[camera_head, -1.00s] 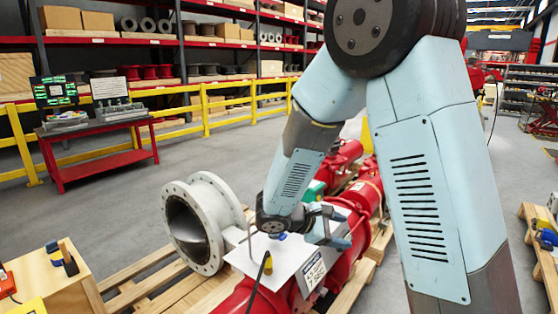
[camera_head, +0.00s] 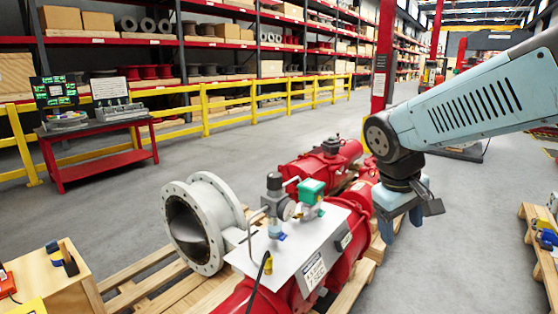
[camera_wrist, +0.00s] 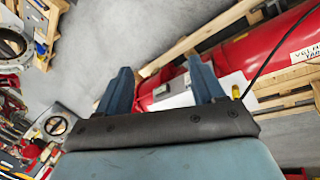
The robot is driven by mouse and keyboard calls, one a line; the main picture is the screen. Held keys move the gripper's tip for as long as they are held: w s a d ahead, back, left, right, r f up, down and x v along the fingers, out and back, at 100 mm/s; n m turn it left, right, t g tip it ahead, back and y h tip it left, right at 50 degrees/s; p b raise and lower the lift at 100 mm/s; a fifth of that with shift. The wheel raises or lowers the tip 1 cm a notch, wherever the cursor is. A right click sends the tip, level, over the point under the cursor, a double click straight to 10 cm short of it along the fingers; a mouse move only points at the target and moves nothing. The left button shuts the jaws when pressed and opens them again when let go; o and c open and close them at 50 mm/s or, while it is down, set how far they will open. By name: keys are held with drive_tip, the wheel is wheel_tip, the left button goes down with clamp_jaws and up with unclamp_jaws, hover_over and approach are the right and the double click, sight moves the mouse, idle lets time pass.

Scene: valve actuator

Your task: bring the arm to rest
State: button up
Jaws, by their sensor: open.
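My gripper (camera_head: 400,228) hangs at the end of my light-blue arm, to the right of the red valve actuator (camera_head: 345,262). Its fingers point down and are apart, with nothing between them. In the wrist view my gripper (camera_wrist: 162,90) shows two blue fingers spread wide, with the red actuator body (camera_wrist: 240,58) beyond them. The actuator carries a light-grey panel (camera_head: 290,262) with a gauge and a green-topped fitting (camera_head: 311,190). I cannot tell how close the fingers are to the red body.
A grey flanged pipe piece (camera_head: 202,222) stands on the wooden pallet (camera_head: 150,285). A wooden box (camera_head: 50,285) is at lower left, another pallet (camera_head: 540,255) at right. A red bench (camera_head: 100,155) and yellow railing (camera_head: 220,115) stand behind.

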drive_tip(key=s+r+m+t+y, duration=0.3)
drive_tip(key=s+r+m, duration=0.1)
drive_tip(key=s+r, duration=0.1)
drive_tip(key=shift+s+a+r+t, duration=0.25)
drive_tip(key=shift+s+a+t, duration=0.15)
drive_tip(key=shift+c, duration=0.5)
